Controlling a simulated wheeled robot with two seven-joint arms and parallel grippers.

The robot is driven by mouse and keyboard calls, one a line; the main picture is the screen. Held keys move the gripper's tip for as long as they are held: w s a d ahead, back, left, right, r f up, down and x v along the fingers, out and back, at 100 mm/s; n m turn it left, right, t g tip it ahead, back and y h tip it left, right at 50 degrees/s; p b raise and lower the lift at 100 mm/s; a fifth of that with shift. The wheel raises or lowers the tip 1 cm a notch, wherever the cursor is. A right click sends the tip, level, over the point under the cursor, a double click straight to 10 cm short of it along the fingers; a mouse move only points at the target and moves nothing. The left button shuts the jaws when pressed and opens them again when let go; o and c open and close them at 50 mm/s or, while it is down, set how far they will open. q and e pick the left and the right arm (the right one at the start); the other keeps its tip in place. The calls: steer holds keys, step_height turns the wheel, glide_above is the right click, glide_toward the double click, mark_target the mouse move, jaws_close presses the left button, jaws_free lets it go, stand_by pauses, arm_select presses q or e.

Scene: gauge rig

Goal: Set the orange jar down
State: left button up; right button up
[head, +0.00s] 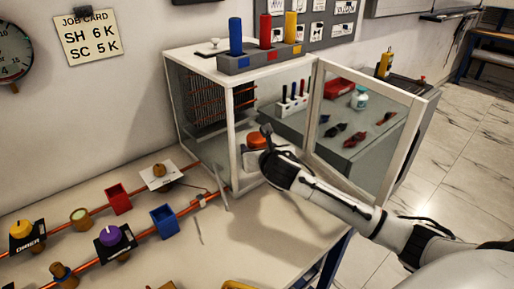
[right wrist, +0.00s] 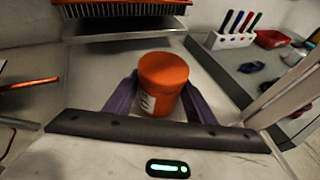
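The orange jar (head: 257,141) is inside the white-framed cabinet (head: 229,140), just within its open front. My right gripper (head: 265,145) reaches in from the right, its hand partly hiding the jar. In the right wrist view the jar (right wrist: 162,82) has an orange lid and a pale label, and stands upright between the two purple fingers of my right gripper (right wrist: 162,88). The fingers press against its sides. Whether the jar's base touches the cabinet floor is hidden. My left gripper is not in view.
The glass door (head: 352,125) stands open, close to my right arm. A heating-coil-like rack (head: 205,103) is at the cabinet's back. Blue, red and yellow cylinders stand in a grey block (head: 262,58) on top. The table (head: 262,232) in front is mostly clear.

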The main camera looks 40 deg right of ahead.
steer(key=o, duration=0.3)
steer(key=shift+r, duration=0.1)
steer(key=p+v, duration=0.1)
steer(key=v, duration=1.1)
